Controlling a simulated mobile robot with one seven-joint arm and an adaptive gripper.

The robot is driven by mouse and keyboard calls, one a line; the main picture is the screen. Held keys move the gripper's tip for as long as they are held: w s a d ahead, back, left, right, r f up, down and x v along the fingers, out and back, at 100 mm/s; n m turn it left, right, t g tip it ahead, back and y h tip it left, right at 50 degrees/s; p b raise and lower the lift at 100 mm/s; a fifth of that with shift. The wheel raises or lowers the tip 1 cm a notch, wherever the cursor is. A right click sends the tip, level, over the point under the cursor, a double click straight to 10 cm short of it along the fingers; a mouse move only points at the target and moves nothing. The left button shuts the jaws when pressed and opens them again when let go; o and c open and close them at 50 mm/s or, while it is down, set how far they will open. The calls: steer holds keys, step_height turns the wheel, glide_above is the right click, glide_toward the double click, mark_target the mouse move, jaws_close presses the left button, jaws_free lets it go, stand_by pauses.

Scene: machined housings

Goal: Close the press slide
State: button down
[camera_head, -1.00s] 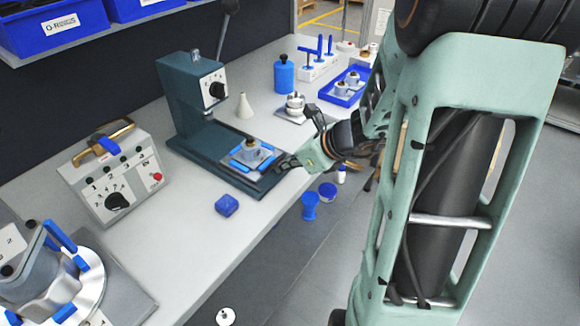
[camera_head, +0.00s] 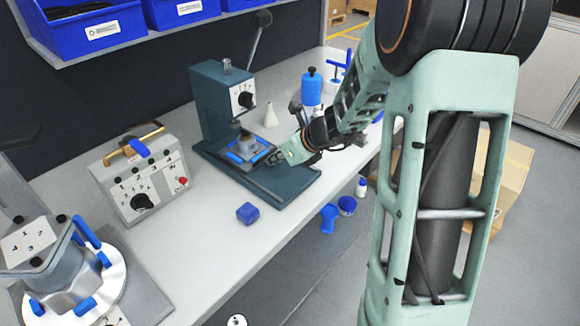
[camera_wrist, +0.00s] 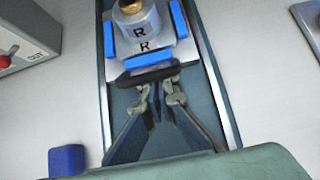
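The press (camera_head: 210,105) is a dark teal machine with a column, a dial and a long base on the bench. Its slide (camera_head: 262,151), also in the wrist view (camera_wrist: 184,54), is a pale plate with blue pads. It carries a grey housing (camera_head: 243,143) marked R (camera_wrist: 150,32) with a brass top and sits under the press head. My gripper (camera_head: 277,160) is at the slide's outer end. In the wrist view, my fingertips (camera_wrist: 157,86) are nearly together against the slide's black handle (camera_wrist: 150,75); I see no handle part clamped between them.
A control box (camera_head: 140,180) stands left of the press, and a blue block (camera_head: 247,213) lies in front of it. The bench between the control box and press is clear.

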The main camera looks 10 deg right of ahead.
mark_target(260, 152)
steer(key=w+a, duration=0.2)
steer(key=w, duration=0.1)
steer(key=shift+w+a+r+p, duration=0.1)
steer(key=shift+w+a+p, duration=0.15)
steer(key=shift+a+p, duration=0.05)
steer(key=shift+w+a+r, duration=0.1)
steer(key=shift+w, duration=0.05)
steer(key=shift+r, duration=0.1)
